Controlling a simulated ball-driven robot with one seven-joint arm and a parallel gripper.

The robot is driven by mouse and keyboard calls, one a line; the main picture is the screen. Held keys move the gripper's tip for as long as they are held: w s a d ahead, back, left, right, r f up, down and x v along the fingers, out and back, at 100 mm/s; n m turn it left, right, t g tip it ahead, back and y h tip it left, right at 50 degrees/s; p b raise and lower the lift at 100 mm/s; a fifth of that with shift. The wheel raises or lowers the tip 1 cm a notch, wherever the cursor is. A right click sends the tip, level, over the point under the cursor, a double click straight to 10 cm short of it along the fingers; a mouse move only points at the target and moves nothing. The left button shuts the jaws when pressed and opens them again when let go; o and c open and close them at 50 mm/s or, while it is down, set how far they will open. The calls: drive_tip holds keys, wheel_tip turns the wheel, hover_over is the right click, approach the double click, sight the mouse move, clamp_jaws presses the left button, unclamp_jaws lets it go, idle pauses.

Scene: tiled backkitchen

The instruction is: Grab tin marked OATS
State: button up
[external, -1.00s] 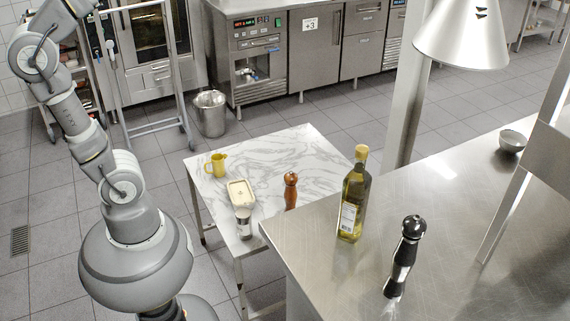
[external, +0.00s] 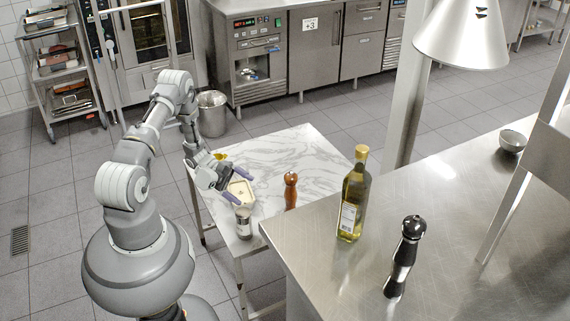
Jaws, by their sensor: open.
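A pale cream, box-like container (external: 241,190) stands on the marble-topped table. No OATS lettering can be read on it or on anything else, so I cannot tell which thing is the marked tin. My gripper (external: 246,188) is open and empty, its purple-grey fingertips spread at either side of the cream container in the picture. I cannot tell whether they touch it or hang above it. A small clear jar with a dark lid (external: 243,224) stands just in front of the container.
A yellow jug (external: 221,157) is partly hidden behind my gripper. A brown pepper mill (external: 291,190) stands to the right on the marble table (external: 305,150). An oil bottle (external: 353,200) and a black mill (external: 403,258) stand on the steel counter (external: 460,200). The table's back right is clear.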

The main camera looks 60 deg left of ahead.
sight(248, 215)
drive_tip(key=s+f+n+t+y, duration=0.5)
drive_tip(key=f+n+t, duration=0.4)
drive_tip(key=n, duration=0.8)
drive_tip(key=shift+n+g+h, duration=0.3)
drive_tip(key=shift+g+h, duration=0.1)
drive_tip(key=shift+g, duration=0.2)
drive_tip(key=w+d+b, duration=0.1)
drive_tip(key=w+d+f+b, duration=0.1)
drive_tip(key=w, duration=0.1)
drive_tip(key=w+d+f+b, duration=0.1)
drive_tip(key=w, duration=0.1)
drive_tip(key=shift+d, duration=0.2)
drive_tip(key=shift+w+d+r+b, duration=0.15)
drive_tip(key=shift+w+d+b, duration=0.1)
drive_tip(key=shift+w+b, duration=0.1)
drive_tip(key=c, duration=1.3)
drive_tip(key=shift+r, duration=0.15)
